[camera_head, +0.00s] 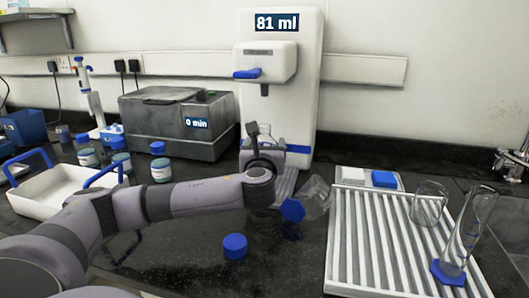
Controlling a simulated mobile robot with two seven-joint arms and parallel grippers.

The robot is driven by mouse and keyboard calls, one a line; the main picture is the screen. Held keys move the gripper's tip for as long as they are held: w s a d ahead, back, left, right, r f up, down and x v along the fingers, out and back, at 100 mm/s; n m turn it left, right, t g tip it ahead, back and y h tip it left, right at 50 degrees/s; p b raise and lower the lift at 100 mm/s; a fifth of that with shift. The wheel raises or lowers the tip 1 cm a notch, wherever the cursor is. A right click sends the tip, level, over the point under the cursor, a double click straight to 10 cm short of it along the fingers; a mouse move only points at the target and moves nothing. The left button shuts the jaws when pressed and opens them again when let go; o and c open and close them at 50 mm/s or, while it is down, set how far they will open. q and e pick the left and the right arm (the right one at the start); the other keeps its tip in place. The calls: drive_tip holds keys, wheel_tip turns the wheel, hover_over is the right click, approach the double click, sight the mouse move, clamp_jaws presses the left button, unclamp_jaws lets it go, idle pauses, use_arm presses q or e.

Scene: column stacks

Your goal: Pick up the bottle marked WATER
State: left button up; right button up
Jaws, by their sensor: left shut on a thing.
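Several small bottles with blue caps stand on the counter at left; the nearest (161,170) is beside the grey machine, others (121,162) (88,157) are further left. Their labels are too small to read, so I cannot tell which one is marked WATER. My left arm comes in from the lower left. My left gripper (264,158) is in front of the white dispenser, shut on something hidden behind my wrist. A clear vessel (316,196) with a blue hexagonal end lies tilted right of my wrist. My right gripper is not in view.
The dispenser (307,80) reads 81 ml, and the grey machine (180,125) reads 0 min. A white tray (40,199) with blue handles is at left. A blue cap (235,246) lies on the counter. A slatted rack (343,240) at right carries clear glassware (465,235).

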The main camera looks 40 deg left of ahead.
sight(263, 132)
use_arm(q)
wheel_tip(263, 132, up, 4)
drive_tip(key=shift+r, duration=0.25)
drive_tip(key=shift+s+d+r, duration=0.1)
drive_tip(key=shift+s+d, duration=0.05)
drive_tip(key=shift+s, duration=0.05)
drive_tip(key=s+a+p+v, duration=0.2)
drive_tip(key=p+v, duration=0.7)
drive_tip(key=v, duration=0.9)
drive_tip(key=shift+s+a, duration=0.25)
drive_tip(key=shift+s, duration=0.15)
drive_tip(key=shift+s, duration=0.1)
idle(0.5)
